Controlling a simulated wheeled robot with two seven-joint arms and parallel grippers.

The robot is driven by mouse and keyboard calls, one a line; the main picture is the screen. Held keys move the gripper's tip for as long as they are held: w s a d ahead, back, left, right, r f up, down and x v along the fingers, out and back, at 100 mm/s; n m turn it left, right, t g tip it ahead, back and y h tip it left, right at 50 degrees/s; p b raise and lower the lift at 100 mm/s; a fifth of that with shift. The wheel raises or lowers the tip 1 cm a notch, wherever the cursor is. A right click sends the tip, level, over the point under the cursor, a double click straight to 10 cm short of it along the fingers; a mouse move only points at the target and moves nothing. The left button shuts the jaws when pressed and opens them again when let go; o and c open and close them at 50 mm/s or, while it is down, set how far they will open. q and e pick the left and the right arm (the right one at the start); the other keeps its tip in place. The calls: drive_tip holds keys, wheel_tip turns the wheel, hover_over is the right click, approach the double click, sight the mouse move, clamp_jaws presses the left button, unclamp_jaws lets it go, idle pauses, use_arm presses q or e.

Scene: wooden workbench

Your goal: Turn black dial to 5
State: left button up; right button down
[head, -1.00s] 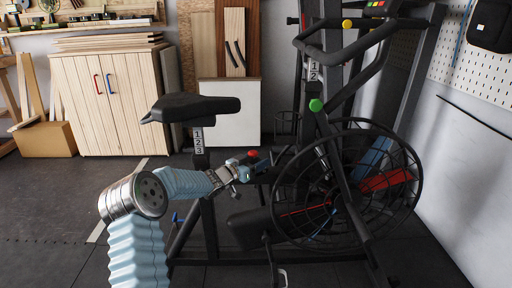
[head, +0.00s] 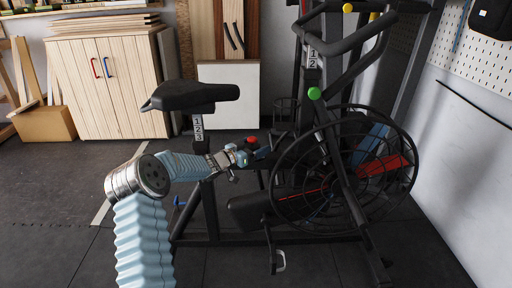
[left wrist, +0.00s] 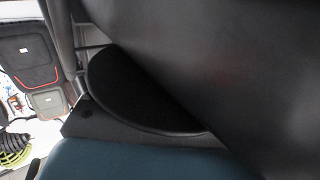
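A black exercise bike (head: 212,212) with a large caged fan wheel stands in the middle of the head view. I cannot pick out a black dial with numbers on it in the head view. My left gripper (head: 243,157) is at the bike's middle frame, just below a red knob (head: 252,140). Its fingers are too small and crowded to tell open from shut. In the left wrist view a dark, rounded black piece (left wrist: 130,92) shows behind a large dark grey surface (left wrist: 225,60); I cannot tell whether it is the dial. My right gripper is not in view.
The bike's seat (head: 190,95) is above my left forearm, with a numbered post (head: 198,127) under it. A green knob (head: 314,94) is on the frame. A wooden cabinet (head: 110,85) stands behind left. A white wall (head: 460,150) is at right. The floor at front left is clear.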

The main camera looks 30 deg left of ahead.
use_arm(q)
drive_tip(key=v, duration=0.7)
drive_tip(key=shift+s, duration=0.25)
idle(0.4)
